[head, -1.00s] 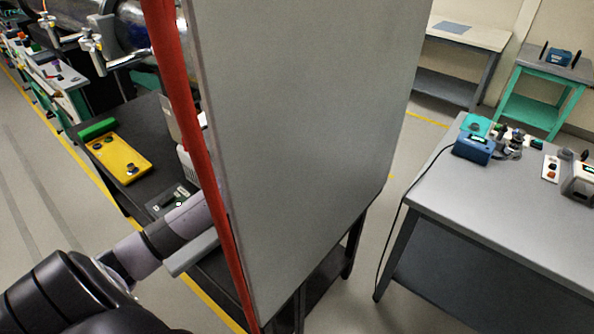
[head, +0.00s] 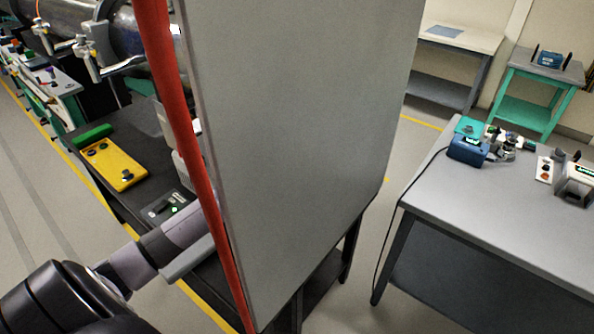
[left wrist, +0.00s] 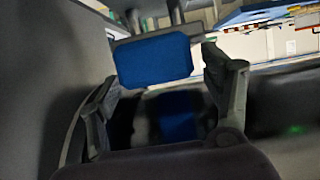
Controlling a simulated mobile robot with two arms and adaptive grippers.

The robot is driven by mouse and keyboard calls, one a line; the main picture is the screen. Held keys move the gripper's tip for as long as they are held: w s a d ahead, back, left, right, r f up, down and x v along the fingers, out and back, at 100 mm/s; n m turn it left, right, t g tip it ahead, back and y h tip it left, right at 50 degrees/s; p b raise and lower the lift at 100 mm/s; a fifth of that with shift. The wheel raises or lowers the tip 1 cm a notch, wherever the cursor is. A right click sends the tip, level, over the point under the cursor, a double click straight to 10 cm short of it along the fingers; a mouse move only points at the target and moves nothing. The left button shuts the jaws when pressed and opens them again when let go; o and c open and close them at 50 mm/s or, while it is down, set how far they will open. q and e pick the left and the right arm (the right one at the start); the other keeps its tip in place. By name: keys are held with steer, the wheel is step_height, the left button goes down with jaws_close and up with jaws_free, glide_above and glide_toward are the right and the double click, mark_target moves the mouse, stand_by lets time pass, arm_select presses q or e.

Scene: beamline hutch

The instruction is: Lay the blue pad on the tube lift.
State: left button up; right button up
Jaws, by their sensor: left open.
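A blue pad (left wrist: 153,60) shows in the left wrist view as a flat blue rectangle just beyond and between the fingertips of my open left gripper (left wrist: 163,82). I cannot tell whether either finger touches it. A second, darker blue patch (left wrist: 178,116) lies lower, between the fingers; what it belongs to is unclear. In the head view my left arm reaches in from the left, and its gripper is hidden behind a large grey panel. I cannot make out the tube lift for certain in either view. My right gripper is in neither view.
The tall grey panel (head: 300,130) with a red edge post (head: 185,140) blocks the middle. Behind it, a dark bench holds a yellow box (head: 113,165) and a green block (head: 92,135). A grey table (head: 480,215) with instruments stands at right, across an open floor gap.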

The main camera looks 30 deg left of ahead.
arm_select(q)
steer(key=shift+s+f, duration=0.1)
steer(key=shift+s, duration=0.05)
steer(key=s+f+p+v, duration=0.1)
steer(key=p+v, duration=0.4)
steer(key=v, duration=1.4)
steer(key=shift+f, duration=0.6)
steer(key=shift+s+d+f, duration=0.1)
stand_by(0.4)
